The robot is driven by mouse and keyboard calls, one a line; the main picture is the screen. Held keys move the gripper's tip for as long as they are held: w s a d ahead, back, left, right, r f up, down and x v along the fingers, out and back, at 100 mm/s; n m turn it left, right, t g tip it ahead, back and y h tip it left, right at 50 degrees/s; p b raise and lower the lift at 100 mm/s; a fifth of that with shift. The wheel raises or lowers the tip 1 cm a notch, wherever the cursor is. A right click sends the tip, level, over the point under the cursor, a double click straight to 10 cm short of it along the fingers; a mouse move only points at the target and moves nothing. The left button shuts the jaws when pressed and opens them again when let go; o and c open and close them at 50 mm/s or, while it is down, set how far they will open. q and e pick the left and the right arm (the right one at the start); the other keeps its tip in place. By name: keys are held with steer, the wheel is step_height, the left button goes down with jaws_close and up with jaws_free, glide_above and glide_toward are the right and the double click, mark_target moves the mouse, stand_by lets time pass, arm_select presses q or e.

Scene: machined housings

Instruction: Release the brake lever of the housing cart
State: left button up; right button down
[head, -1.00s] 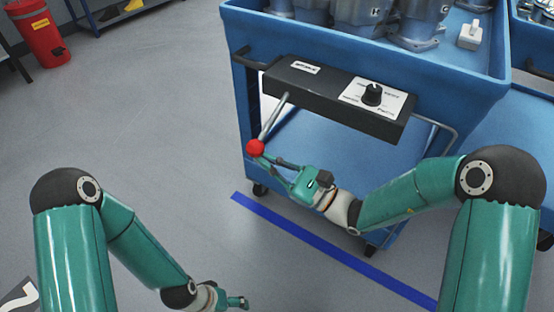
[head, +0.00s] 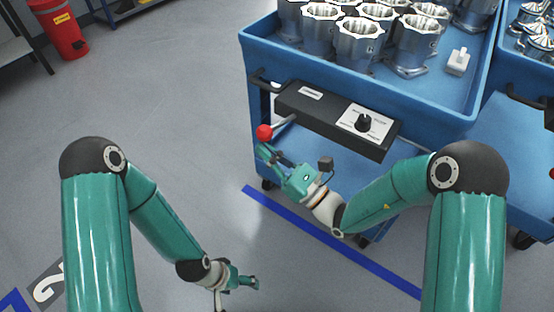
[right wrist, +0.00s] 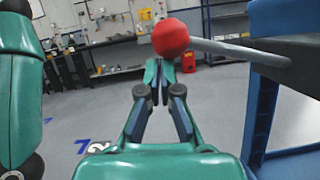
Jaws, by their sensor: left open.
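The housing cart (head: 370,92) is blue, with a black box (head: 315,112) on its near side. The brake lever (head: 284,122) is a grey rod sticking out leftward from that box, ending in a red ball (head: 264,132). My right gripper (head: 264,152) is just below the ball, its fingers together and pointing at it. In the right wrist view the ball (right wrist: 171,38) shows above the fingertips (right wrist: 159,68), not between them; I cannot tell whether they touch it. My left gripper (head: 250,283) is low over the floor, open and away from the cart.
Several metal housings (head: 358,40) and a small white item (head: 458,61) are in the cart's top tray. The box carries a black knob (head: 364,122) on a white label. Another blue cart (head: 515,150) stands at the right.

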arm_select(q)
step_height(320, 180, up, 3)
steer(key=shift+f+p, duration=0.2)
steer(key=shift+p, duration=0.8)
arm_select(e)
steer(key=r, duration=0.3)
steer(key=shift+w+d, duration=0.1)
steer(key=shift+w, duration=0.15)
steer(key=shift+r, duration=0.2)
steer(key=b, duration=0.2)
glide_toward(268, 139)
steer(key=s+a+f, duration=0.2)
steer(key=s+f, duration=0.1)
steer(key=f, duration=0.1)
arm_select(q)
steer(key=shift+s+f, duration=0.25)
steer(key=shift+f, duration=0.85)
arm_select(e)
steer(key=shift+s+a, duration=0.15)
